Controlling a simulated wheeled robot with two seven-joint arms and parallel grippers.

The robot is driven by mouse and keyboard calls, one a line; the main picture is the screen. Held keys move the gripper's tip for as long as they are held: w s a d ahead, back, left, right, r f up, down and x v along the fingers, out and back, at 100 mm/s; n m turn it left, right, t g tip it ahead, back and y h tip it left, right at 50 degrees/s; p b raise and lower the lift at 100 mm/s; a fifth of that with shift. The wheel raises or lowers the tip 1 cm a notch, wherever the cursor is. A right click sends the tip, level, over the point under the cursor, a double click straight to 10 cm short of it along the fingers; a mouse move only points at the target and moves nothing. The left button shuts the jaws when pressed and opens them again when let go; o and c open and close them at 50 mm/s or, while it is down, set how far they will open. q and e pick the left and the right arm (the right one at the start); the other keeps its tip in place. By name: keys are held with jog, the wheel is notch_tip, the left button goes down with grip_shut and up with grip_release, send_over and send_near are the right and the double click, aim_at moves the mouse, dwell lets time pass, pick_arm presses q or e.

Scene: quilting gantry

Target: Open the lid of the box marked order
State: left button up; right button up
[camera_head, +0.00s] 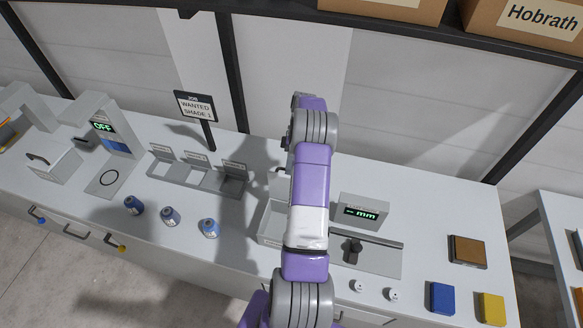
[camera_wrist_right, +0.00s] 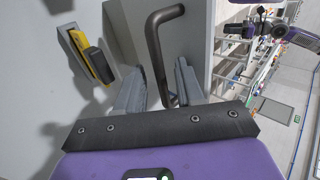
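No word "order" can be read in either view, so I cannot tell for certain which box bears it. A pale box (camera_head: 270,222) stands mid-table, partly hidden behind my right arm. In the right wrist view a dark bent bar handle (camera_wrist_right: 157,45) stands out from a pale surface. My right gripper (camera_wrist_right: 159,72) is open, with one finger on each side of the handle; I cannot tell whether either touches it. In the head view my right arm hides most of this gripper.
A gauge with a "mm" display (camera_head: 360,210) and coloured blocks (camera_head: 442,298) are to the right. Cardboard boxes (camera_head: 530,20) sit on the shelf above.

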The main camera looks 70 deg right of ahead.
jog(key=shift+r, duration=0.15)
jog(key=p+v, duration=0.1)
jog(key=v, duration=0.6)
jog(key=shift+d, duration=0.15)
jog(key=shift+r, duration=0.1)
dwell(0.3)
